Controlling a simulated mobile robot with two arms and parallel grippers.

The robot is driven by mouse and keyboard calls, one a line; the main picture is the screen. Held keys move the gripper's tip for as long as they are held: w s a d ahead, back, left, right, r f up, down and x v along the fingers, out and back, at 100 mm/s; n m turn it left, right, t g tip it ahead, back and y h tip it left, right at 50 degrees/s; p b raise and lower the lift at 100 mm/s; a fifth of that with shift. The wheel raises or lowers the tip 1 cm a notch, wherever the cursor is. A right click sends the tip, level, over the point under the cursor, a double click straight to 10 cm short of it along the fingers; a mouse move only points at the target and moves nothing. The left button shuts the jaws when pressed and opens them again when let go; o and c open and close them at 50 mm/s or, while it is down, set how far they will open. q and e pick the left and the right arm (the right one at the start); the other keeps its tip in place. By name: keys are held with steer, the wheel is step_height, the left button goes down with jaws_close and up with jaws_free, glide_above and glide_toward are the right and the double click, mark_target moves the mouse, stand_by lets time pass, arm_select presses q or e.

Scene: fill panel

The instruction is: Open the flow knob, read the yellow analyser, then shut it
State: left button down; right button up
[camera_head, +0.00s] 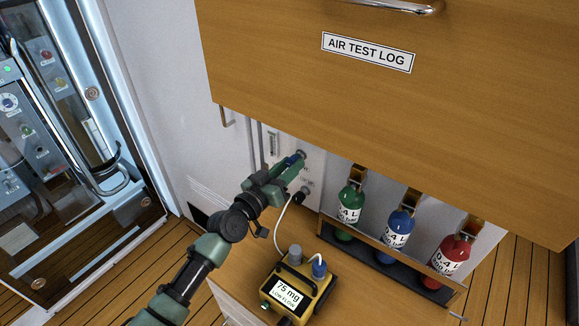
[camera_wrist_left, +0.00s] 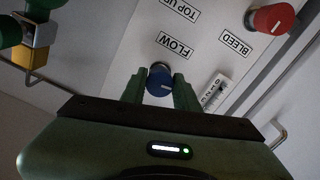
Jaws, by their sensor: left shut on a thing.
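The blue flow knob (camera_wrist_left: 159,79) sits on a pale panel beside the FLOW label (camera_wrist_left: 175,45). My left gripper (camera_wrist_left: 160,88) has one finger on each side of the knob and is shut on it. In the head view the left gripper (camera_head: 294,160) reaches the panel (camera_head: 316,172), and its fingers largely hide the knob. The yellow analyser (camera_head: 313,303) stands on the wooden bench below. Its lit screen (camera_head: 288,293) appears to read 75 mg, with LOW FLOW beneath. My right gripper is not in view.
Green (camera_head: 350,205), blue (camera_head: 397,228) and red (camera_head: 449,257) bottles stand in a rack right of the panel. A red BLEED knob (camera_wrist_left: 272,18) is near the flow knob. A pale hose (camera_head: 281,222) runs near the analyser. A wooden AIR TEST LOG cabinet (camera_head: 480,130) overhangs.

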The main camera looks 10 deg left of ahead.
arm_select(q)
steer(key=shift+n, duration=1.2)
steer(key=c, duration=1.1)
jaws_free()
steer(key=b+v, duration=0.1)
steer(key=v, duration=0.6)
steer(key=shift+s+a, duration=0.1)
steer(key=shift+s, duration=0.25)
steer(key=shift+s, duration=0.1)
